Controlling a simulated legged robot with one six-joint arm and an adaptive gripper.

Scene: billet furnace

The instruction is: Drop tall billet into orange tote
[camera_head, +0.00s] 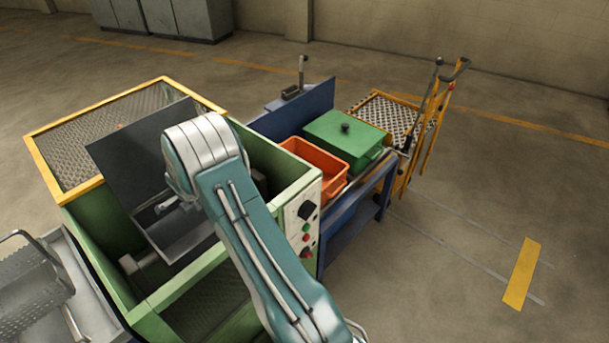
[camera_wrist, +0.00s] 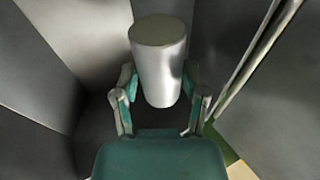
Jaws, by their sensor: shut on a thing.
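A grey cylindrical billet (camera_wrist: 158,70) stands between the fingers of my gripper (camera_wrist: 162,98) in the wrist view. My gripper is shut on it, with a finger against each side. Grey metal walls surround the billet and gripper closely. In the head view my teal arm reaches into the green furnace machine (camera_head: 285,178), and the gripper and billet are hidden behind the arm. The orange tote (camera_head: 330,168) sits on the blue bench to the right of the machine. Its top is open, and the visible inside looks empty.
A green lidded box (camera_head: 343,138) stands right behind the tote on the blue bench (camera_head: 345,215). The machine's green side wall and control panel (camera_head: 303,220) lie between my arm and the tote. A yellow-framed cart (camera_head: 398,108) stands beyond. A perforated metal basket (camera_head: 28,283) is at left.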

